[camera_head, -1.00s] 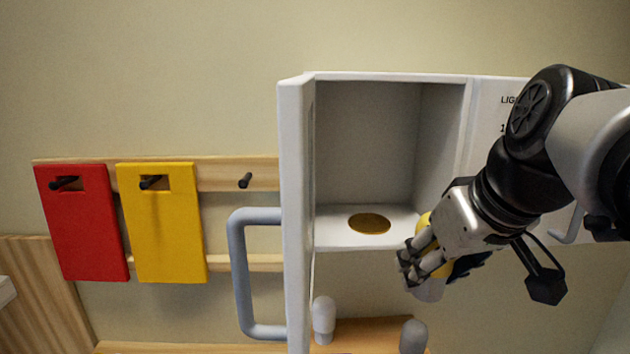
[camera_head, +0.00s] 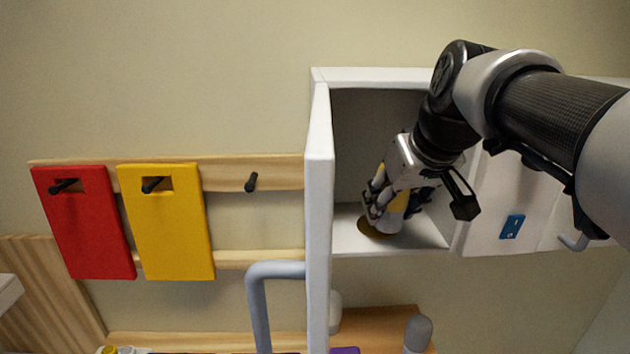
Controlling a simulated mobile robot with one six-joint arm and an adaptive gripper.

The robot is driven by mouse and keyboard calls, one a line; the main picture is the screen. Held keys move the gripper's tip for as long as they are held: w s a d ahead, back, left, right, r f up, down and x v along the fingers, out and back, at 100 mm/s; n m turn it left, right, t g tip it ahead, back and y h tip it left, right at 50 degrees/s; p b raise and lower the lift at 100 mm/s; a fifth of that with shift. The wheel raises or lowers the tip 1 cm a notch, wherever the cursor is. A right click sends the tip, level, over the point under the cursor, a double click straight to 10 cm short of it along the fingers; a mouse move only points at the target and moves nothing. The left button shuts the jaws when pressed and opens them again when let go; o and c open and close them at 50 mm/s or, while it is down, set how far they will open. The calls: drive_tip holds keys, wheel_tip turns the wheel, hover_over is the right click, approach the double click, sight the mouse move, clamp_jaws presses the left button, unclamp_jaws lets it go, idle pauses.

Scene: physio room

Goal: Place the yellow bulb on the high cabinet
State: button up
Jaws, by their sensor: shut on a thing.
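The high cabinet (camera_head: 345,245) is a white wall cabinet with its left door (camera_head: 319,190) swung open towards me. A round gold-brown disc (camera_head: 367,228) lies on its floor. My gripper (camera_head: 378,203) is inside the open compartment, shut on the yellow bulb (camera_head: 397,203). The bulb has a yellow upper part and a pale lower end. The fingers hide much of it. Its lower end is at the right part of the disc; I cannot tell whether it touches.
A red board (camera_head: 84,225) and a yellow board (camera_head: 168,225) hang on pegs at the left. A grey door handle (camera_head: 262,300) sticks out from the open door. A wooden shelf (camera_head: 385,325) with grey-topped posts is below.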

drive_tip(key=w, duration=0.1)
drive_tip(key=w+p, duration=0.1)
drive_tip(key=w, duration=0.1)
drive_tip(key=shift+w+a+r, duration=0.1)
drive_tip(key=shift+a, duration=0.3)
drive_tip(key=shift+w+f, duration=0.2)
drive_tip(key=shift+f, duration=0.45)
drive_tip(key=shift+w+f, duration=0.1)
drive_tip(key=shift+f, duration=0.15)
drive_tip(key=shift+s, duration=0.4)
drive_tip(key=shift+w+f, duration=0.1)
drive_tip(key=shift+f, duration=0.05)
drive_tip(key=o, duration=1.2)
drive_tip(key=shift+o, duration=0.2)
